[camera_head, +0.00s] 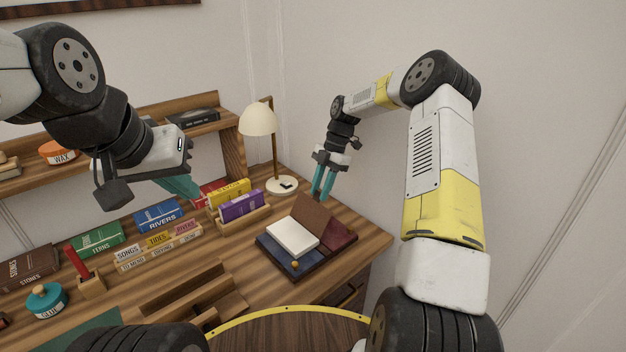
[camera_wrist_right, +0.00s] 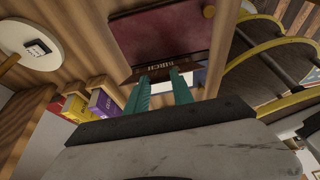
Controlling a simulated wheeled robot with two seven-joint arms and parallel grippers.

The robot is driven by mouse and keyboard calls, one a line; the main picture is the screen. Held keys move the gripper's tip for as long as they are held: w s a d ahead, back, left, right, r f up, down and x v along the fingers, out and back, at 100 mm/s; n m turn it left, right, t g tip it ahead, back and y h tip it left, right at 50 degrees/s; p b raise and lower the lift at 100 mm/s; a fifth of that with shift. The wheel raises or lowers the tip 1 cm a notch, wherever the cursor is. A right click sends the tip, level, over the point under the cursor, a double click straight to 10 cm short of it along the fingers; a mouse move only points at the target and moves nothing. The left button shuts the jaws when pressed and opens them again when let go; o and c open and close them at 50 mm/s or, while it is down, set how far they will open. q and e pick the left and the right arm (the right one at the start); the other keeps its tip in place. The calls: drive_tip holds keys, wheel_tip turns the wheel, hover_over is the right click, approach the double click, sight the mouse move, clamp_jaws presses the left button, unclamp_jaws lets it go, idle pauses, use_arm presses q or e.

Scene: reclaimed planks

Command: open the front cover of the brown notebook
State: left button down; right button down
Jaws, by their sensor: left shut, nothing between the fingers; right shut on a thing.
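The brown notebook's brown cover (camera_head: 313,212) stands tilted up behind a white page block (camera_head: 292,236) in the head view. In the right wrist view a brown strip (camera_wrist_right: 160,62) lettered "BIRCH" shows just past the fingertips. My right gripper (camera_head: 322,194) comes down from above, shut on the cover's upper edge; its teal fingers also show in the right wrist view (camera_wrist_right: 164,80). The exact contact is partly hidden. My left gripper (camera_head: 186,190) is shut and empty, away to the left above the row of books.
A lamp (camera_head: 258,120) stands behind. A rack with yellow and purple books (camera_head: 240,207) is left. A wooden tray (camera_head: 200,290) lies front left.

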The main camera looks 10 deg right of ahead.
drive_tip(key=shift+d+f, duration=0.15)
drive_tip(key=shift+d, duration=0.05)
drive_tip(key=c, duration=1.1)
unclamp_jaws()
drive_tip(key=shift+a, duration=0.1)
drive_tip(key=shift+r, duration=0.2)
drive_tip(key=s+a+r, duration=0.1)
drive_tip(key=s, duration=0.4)
drive_tip(key=s+a+r, duration=0.1)
drive_tip(key=s+r, duration=0.1)
drive_tip(key=s, duration=0.3)
drive_tip(key=s+a+r, duration=0.1)
drive_tip(key=s, duration=0.4)
drive_tip(key=shift+s+r, duration=0.35)
